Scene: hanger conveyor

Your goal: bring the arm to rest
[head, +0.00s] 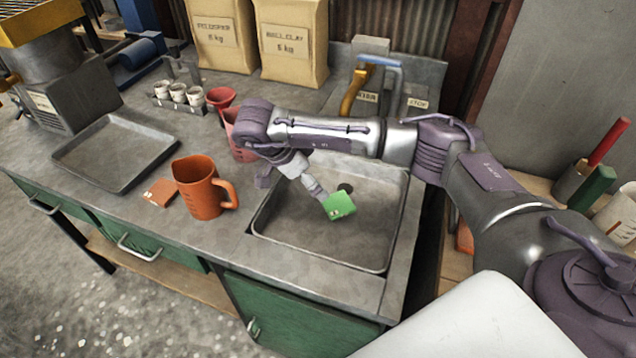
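My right arm comes in from the right and reaches across the sink (300,240), its wrist over the sink's back left corner. My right gripper (268,180) is mostly hidden by the wrist, and I cannot make out whether its fingers are open or shut. A green block (339,206) with small pale marks shows just below a slim pale part that slants down from the wrist. I cannot tell whether it is joined to that part, held or lying in the sink. My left gripper is not in view.
An orange jug (200,188) and an orange card (160,193) are left of the sink. A grey tray (115,152), a rack of small cups (178,92) and red funnel (220,97) stand farther left. A tap (355,88) and clay bags (290,40) are behind.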

